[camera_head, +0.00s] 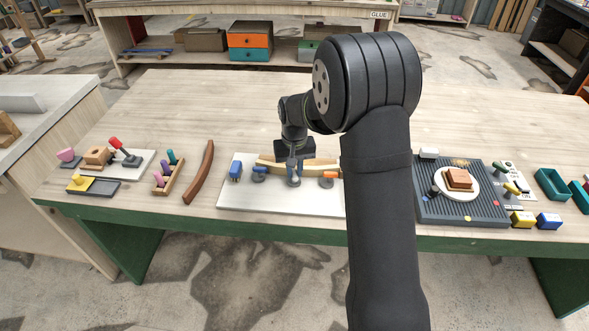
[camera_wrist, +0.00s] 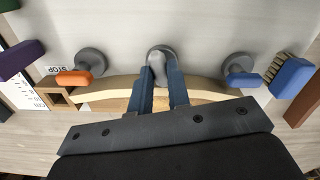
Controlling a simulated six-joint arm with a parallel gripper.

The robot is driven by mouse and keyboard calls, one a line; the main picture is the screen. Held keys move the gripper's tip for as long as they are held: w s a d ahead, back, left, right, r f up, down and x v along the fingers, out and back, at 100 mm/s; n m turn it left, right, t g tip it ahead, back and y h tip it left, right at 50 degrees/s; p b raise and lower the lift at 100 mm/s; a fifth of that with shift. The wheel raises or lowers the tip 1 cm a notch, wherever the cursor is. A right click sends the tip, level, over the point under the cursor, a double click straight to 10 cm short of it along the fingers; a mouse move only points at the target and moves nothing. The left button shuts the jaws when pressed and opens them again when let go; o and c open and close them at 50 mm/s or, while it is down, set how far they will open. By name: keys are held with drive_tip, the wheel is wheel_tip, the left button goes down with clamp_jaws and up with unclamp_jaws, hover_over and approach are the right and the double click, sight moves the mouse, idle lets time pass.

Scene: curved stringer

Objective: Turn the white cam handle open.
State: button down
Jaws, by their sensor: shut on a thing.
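The white cam handle (camera_wrist: 158,70) looks pale grey in the wrist view and sits on a round grey base, the middle one of three. My gripper (camera_wrist: 161,85) is shut on this handle, with one dark blue finger on each side. In the head view my gripper (camera_head: 294,165) reaches down over the middle base, and the handle is mostly hidden there. An orange handle (camera_wrist: 74,78) and a blue handle (camera_wrist: 244,80) sit on round bases on either side. A curved pale wood strip (camera_wrist: 105,95) runs behind the bases, partly hidden by my gripper.
The fixture stands on a white board (camera_head: 240,202). A blue brush (camera_wrist: 291,77) lies beside the blue handle. A brown curved piece (camera_head: 200,172) lies left of the board. A ribbed grey tray (camera_head: 450,205) with a plate stands on the right, beyond my arm.

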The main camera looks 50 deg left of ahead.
sight(295, 173)
drive_tip(key=n, duration=1.1)
drive_tip(key=shift+n, duration=1.8)
drive_tip(key=shift+r, duration=0.1)
drive_tip(key=c, duration=1.4)
unclamp_jaws()
drive_tip(key=shift+o, duration=0.2)
wheel_tip(295, 173, up, 17)
drive_tip(key=shift+r, duration=0.2)
